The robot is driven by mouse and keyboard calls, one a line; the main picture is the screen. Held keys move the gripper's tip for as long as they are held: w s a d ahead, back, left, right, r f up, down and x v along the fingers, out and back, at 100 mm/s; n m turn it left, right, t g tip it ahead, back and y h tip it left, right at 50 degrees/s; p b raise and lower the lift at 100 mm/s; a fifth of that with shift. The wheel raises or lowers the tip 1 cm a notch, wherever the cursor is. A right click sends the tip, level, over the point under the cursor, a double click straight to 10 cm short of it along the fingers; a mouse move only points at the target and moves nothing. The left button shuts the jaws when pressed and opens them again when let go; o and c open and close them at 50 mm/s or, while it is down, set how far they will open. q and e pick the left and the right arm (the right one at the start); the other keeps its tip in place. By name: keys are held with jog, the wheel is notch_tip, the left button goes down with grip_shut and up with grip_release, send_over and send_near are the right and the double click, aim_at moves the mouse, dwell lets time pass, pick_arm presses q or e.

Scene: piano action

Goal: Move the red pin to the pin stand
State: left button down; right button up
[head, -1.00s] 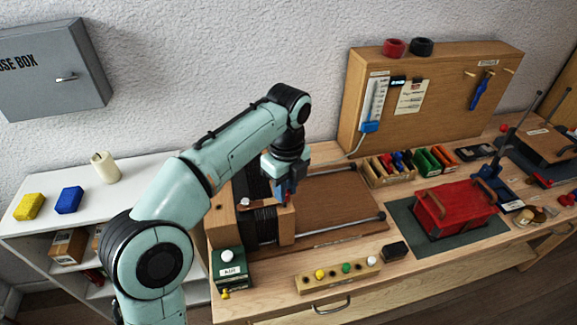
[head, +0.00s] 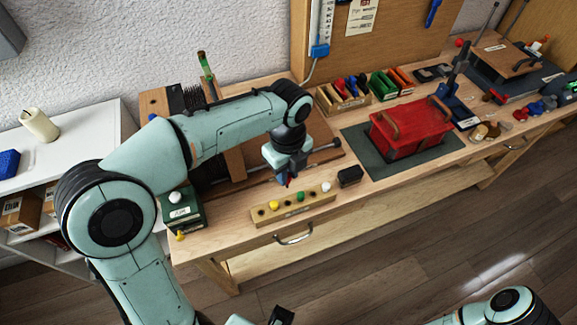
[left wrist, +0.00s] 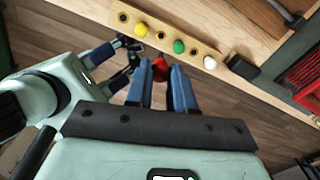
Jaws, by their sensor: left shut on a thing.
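The red pin (left wrist: 160,68) is between the fingertips of my left gripper (left wrist: 161,72), which is shut on it; only its red end shows clearly. In the head view my left gripper (head: 287,180) points down just above and behind the pin stand (head: 296,208). The stand is a long light wooden block. It holds a yellow pin (head: 274,205), a green pin (head: 300,196) and a white pin (head: 325,187), with an empty hole at its left end and another between yellow and green. My right gripper (left wrist: 130,54) is open and empty in the left wrist view.
A green box (head: 183,212) with a white knob stands left of the stand, and a small black block (head: 350,176) stands to its right. A red case (head: 408,128) sits on a dark mat farther right. The bench's front edge is close to the stand.

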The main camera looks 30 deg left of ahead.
pick_arm(q)
notch_tip(320, 180, down, 6)
jog(key=b, duration=0.5)
jog(key=shift+f+b, duration=0.5)
jog(key=shift+f, duration=0.4)
pick_arm(e)
notch_tip(320, 180, down, 6)
jog(key=s, duration=0.1)
jog(key=shift+s+f, duration=0.15)
jog(key=shift+s, duration=0.15)
pick_arm(q)
jog(key=shift+f+p, duration=0.1)
jog(key=shift+p, duration=0.25)
pick_arm(e)
jog(key=shift+r, duration=0.35)
pick_arm(q)
jog(key=shift+f+b, duration=0.35)
jog(key=shift+f, duration=0.4)
pick_arm(e)
jog(key=shift+f, duration=0.4)
pick_arm(q)
jog(key=shift+f, duration=0.65)
pick_arm(e)
jog(key=shift+f, duration=0.1)
dwell(0.4)
pick_arm(q)
jog(key=c, duration=0.8)
grip_release()
jog(key=shift+s, duration=0.1)
